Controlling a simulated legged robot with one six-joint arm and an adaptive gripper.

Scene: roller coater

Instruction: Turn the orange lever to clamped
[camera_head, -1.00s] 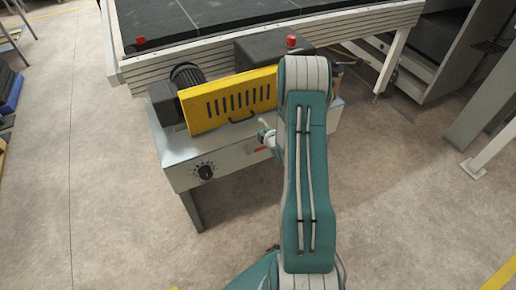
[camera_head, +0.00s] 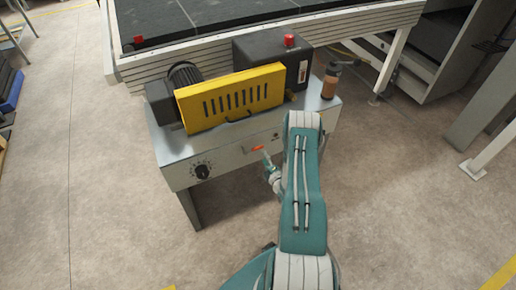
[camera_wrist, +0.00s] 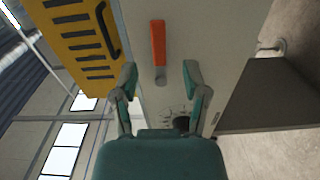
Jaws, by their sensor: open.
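The orange lever (camera_head: 258,149) is on the front panel of the roller coater, below the yellow guard. In the wrist view the lever (camera_wrist: 158,43) points up in the picture, with a grey end below it. My gripper (camera_wrist: 161,74) is open and empty, its two fingers spread to either side of the lever's lower, grey end. I cannot tell how far short of the panel the fingertips are. In the head view my gripper (camera_head: 265,162) is just below the lever, partly hidden by my arm. Markings on the panel are too small to read.
The yellow slotted guard (camera_head: 232,98) with a black handle sits above the panel. A black knob (camera_head: 202,171) is at the panel's left. A black box with a red button (camera_head: 289,40) and a brown bottle (camera_head: 330,82) stand behind. Floor in front is open.

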